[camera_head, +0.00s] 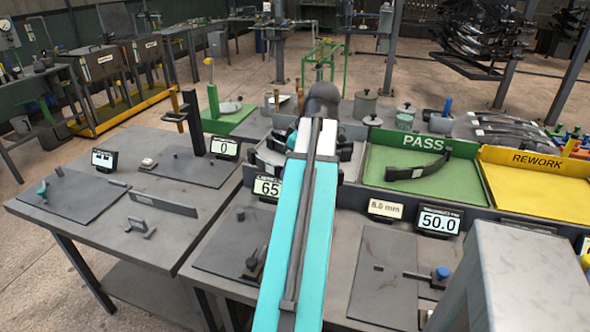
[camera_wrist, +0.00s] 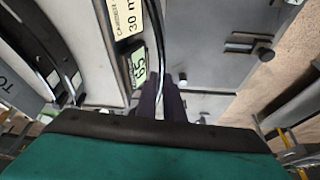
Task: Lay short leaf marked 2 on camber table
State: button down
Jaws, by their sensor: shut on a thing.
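My gripper (camera_wrist: 162,92) shows in the wrist view with its dark fingers shut on a thin, dark, curved leaf (camera_wrist: 154,30). The leaf runs up and out of the top of that view; no number on it can be read. In the head view my teal arm hides the fingers and the held leaf. The camber station's flat grey plate (camera_head: 225,243) lies left of my arm, with a display (camera_head: 267,187) reading 65 behind it. In the wrist view a plate (camera_wrist: 212,45) lies right of the leaf, below the gripper, beside the camber label (camera_wrist: 127,17).
A green PASS tray (camera_head: 376,173) holds one dark curved leaf (camera_head: 418,168). A yellow REWORK tray (camera_head: 535,190) stands to its right. Another plate (camera_head: 385,278) with a 50.0 display (camera_head: 438,220) lies right of my arm. Small posts stand on the plates.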

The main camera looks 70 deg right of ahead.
jog(key=w+a+f, duration=0.1)
jog(key=w+a, duration=0.6)
jog(key=w, duration=0.4)
jog(key=w+a+f, duration=0.1)
jog(key=w+a, duration=0.5)
jog(key=w, duration=0.4)
jog(key=w+a+f, duration=0.1)
jog(key=w+a, duration=0.6)
jog(key=w, duration=0.4)
jog(key=w+a, duration=0.4)
jog(key=a, duration=0.7)
jog(key=w+a, duration=0.5)
jog(key=a, duration=0.6)
jog(key=w+a+f, duration=0.1)
jog(key=w+a, duration=0.3)
jog(key=a, duration=0.8)
jog(key=shift+w+n, duration=0.2)
jog(key=shift+n, duration=0.1)
